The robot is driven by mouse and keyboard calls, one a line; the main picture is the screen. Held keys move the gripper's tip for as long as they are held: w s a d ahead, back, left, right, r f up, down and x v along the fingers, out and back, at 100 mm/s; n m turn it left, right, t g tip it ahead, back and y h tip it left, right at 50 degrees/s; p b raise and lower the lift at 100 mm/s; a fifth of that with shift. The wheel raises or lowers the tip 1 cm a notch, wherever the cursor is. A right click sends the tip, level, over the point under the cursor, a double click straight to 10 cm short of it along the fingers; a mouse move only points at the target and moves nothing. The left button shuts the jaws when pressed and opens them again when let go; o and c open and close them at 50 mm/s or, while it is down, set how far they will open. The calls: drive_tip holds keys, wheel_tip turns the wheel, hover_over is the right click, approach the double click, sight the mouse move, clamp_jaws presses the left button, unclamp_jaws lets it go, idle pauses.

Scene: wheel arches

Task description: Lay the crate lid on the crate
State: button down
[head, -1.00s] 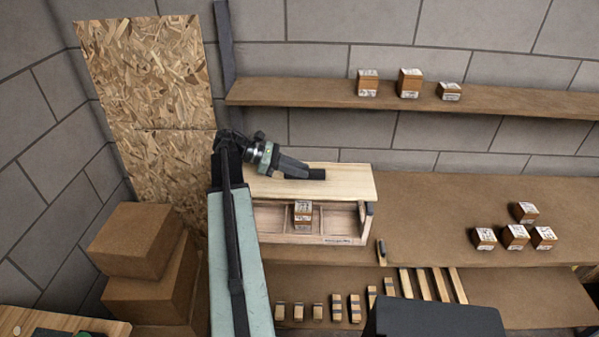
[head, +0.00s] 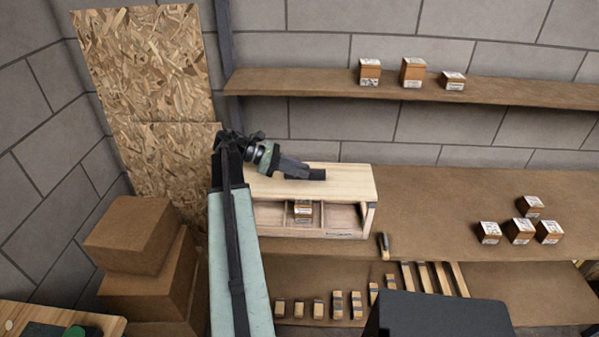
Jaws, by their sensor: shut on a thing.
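The crate lid (head: 345,184) is a pale flat wooden board. It lies level over the back part of the open wooden crate (head: 347,235) on the brown bench, and I cannot tell whether it touches the rim all round. The crate has compartments, and a small labelled block (head: 303,209) sits in one of them, partly covered by the lid. My gripper (head: 318,174) is shut on a dark handle on top of the lid. My arm hides the left end of the lid and crate.
Labelled blocks stand on the upper shelf (head: 500,88) and on the bench (head: 430,210) at right. A dark-handled tool (head: 383,246) lies right of the crate. Wooden strips (head: 434,278) and small blocks lie on a lower shelf. Brown boxes (head: 140,240) are stacked at left.

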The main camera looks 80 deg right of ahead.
sight(278, 177)
drive_tip(key=shift+f, duration=0.25)
drive_tip(key=c, duration=1.2)
unclamp_jaws()
drive_tip(key=shift+o, duration=0.2)
drive_tip(key=shift+w, duration=0.1)
drive_tip(key=p+v, duration=0.2)
drive_tip(key=v, duration=0.5)
drive_tip(key=shift+r, duration=0.1)
drive_tip(key=shift+w, duration=0.3)
drive_tip(key=shift+s, duration=0.1)
